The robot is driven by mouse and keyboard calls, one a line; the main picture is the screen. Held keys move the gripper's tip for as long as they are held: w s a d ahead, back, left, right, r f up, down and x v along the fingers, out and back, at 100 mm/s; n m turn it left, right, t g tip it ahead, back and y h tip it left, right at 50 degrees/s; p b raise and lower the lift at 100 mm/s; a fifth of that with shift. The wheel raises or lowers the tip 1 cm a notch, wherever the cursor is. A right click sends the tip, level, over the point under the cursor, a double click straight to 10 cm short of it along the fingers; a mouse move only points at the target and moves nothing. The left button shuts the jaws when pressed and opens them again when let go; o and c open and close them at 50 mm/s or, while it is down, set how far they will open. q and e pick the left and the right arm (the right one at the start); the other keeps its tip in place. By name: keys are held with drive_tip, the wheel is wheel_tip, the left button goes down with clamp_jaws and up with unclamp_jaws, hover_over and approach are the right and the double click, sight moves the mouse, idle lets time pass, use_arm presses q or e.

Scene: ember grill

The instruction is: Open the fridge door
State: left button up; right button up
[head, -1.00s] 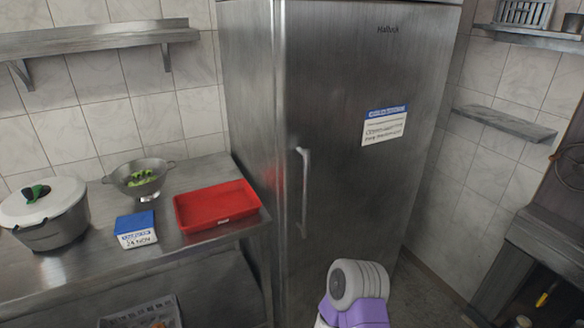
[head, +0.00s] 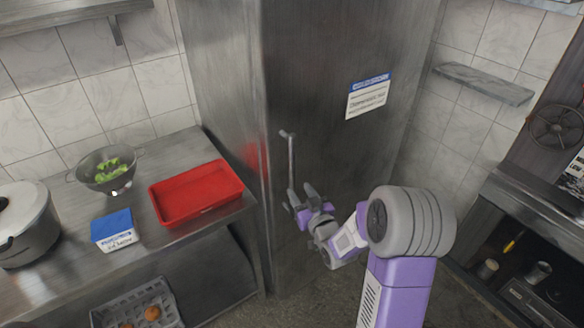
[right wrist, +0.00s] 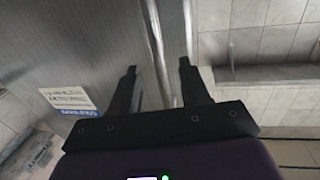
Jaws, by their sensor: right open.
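The steel fridge (head: 330,60) stands in the middle of the head view, and its door is shut. The long vertical handle (head: 291,152) is near the left edge of the door. My right gripper (head: 299,193) is open and empty by the lower part of the handle, which it partly hides. In the right wrist view the handle (right wrist: 156,38) runs between the two spread fingers (right wrist: 157,72). I cannot tell whether either finger touches it. My left gripper is not in view.
A steel counter (head: 150,246) at left holds a red tray (head: 197,213), a blue-and-white box (head: 113,230), a colander (head: 88,184) and a pot (head: 22,235). A grey crate (head: 137,310) sits below. Wall shelf (head: 484,84) and a cooking unit are at right.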

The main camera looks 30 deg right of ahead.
sight(293, 176)
drive_tip(key=shift+w+d+r, duration=0.2)
drive_tip(key=shift+w, duration=1.05)
drive_tip(key=shift+w+d+r, duration=0.2)
drive_tip(key=shift+w+d, duration=0.05)
drive_tip(key=shift+w, duration=1)
drive_tip(key=shift+w+d+r, duration=0.2)
drive_tip(key=shift+w, duration=1.05)
clamp_jaws()
